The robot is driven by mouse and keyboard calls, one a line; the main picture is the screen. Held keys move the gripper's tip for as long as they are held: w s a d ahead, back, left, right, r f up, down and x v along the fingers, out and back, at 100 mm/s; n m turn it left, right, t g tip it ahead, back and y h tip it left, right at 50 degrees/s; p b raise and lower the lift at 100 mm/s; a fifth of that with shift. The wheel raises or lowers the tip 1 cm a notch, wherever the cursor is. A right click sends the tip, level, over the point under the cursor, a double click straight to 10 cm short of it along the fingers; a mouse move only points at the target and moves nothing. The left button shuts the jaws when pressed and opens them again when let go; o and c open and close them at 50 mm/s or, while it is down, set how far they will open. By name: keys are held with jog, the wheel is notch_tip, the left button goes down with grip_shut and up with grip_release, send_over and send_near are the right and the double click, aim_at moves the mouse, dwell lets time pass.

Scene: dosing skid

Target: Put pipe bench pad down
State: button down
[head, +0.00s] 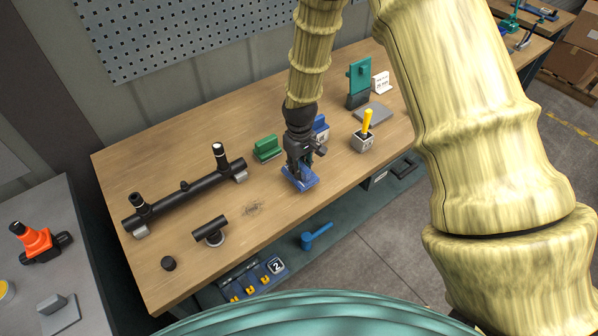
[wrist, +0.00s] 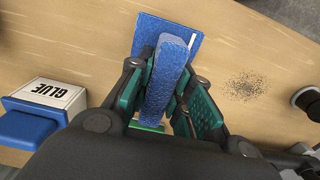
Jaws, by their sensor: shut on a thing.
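My gripper (head: 299,164) is shut on a blue pad (head: 306,183), which has a flat plate and an upright grip block. In the wrist view, my gripper's teal-lined fingers (wrist: 166,103) are on both sides of the pad's speckled blue block (wrist: 167,72), with the plate below it. The pad is low over or on the wooden bench (head: 262,210), near its front edge; I cannot tell whether it touches. A dark speckled patch (head: 253,208) lies on the bench to the left of the pad, and shows bare in the wrist view (wrist: 246,87).
A green block (head: 267,148), a glue box (wrist: 50,95) and a grey holder with a yellow handle (head: 364,140) stand near my gripper. A black pipe (head: 187,195), a short black tee (head: 210,229) and a black cap (head: 168,263) occupy the left. The front middle is clear.

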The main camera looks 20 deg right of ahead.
jog(key=shift+s+f+p, duration=0.15)
jog(key=shift+f+p, duration=0.3)
jog(key=shift+f, duration=0.1)
jog(key=shift+f+p, duration=0.45)
jog(key=shift+f, duration=0.7)
jog(key=shift+f, duration=0.15)
jog(key=c, duration=1.3)
grip_release()
jog(key=shift+r+b, duration=2.2)
jog(key=shift+r, duration=3.95)
jog(key=shift+a, duration=0.1)
